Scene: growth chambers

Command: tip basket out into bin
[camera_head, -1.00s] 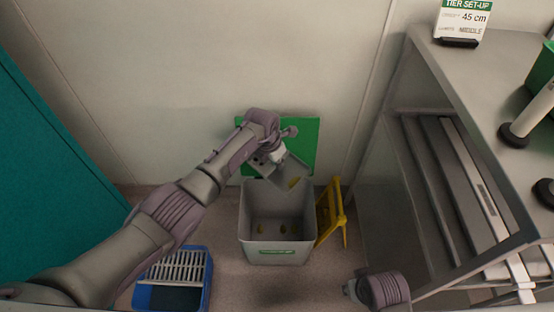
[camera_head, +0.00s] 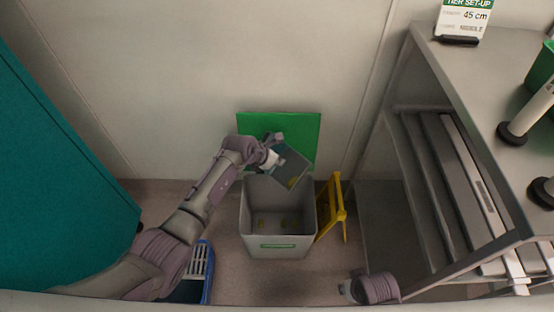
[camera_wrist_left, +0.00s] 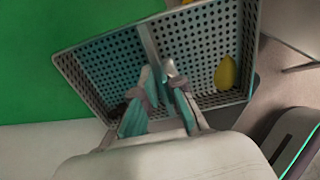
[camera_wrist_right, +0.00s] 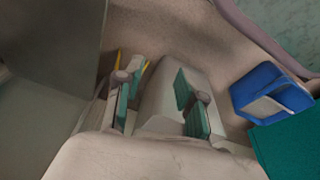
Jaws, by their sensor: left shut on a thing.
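The grey perforated basket (camera_head: 292,166) hangs tilted above the back of the bin. My left gripper (camera_wrist_left: 160,100) is shut on the basket's handle bar (camera_wrist_left: 150,45); in the head view it is at the basket's upper left (camera_head: 274,158). One yellow piece (camera_wrist_left: 226,73) shows inside the basket in the left wrist view. The grey bin (camera_head: 278,246) stands open on the floor, with several yellow pieces (camera_head: 285,222) at its bottom. My right gripper (camera_wrist_right: 157,100) is open and empty; in the head view (camera_head: 346,290) it is low, right of the bin.
A green panel (camera_head: 300,128) stands upright behind the bin. A yellow folding stand (camera_head: 335,208) is close to the bin's right. A blue crate (camera_head: 207,275) is partly hidden by my left arm. A metal rack (camera_head: 440,120) fills the right, a teal panel (camera_head: 60,170) the left.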

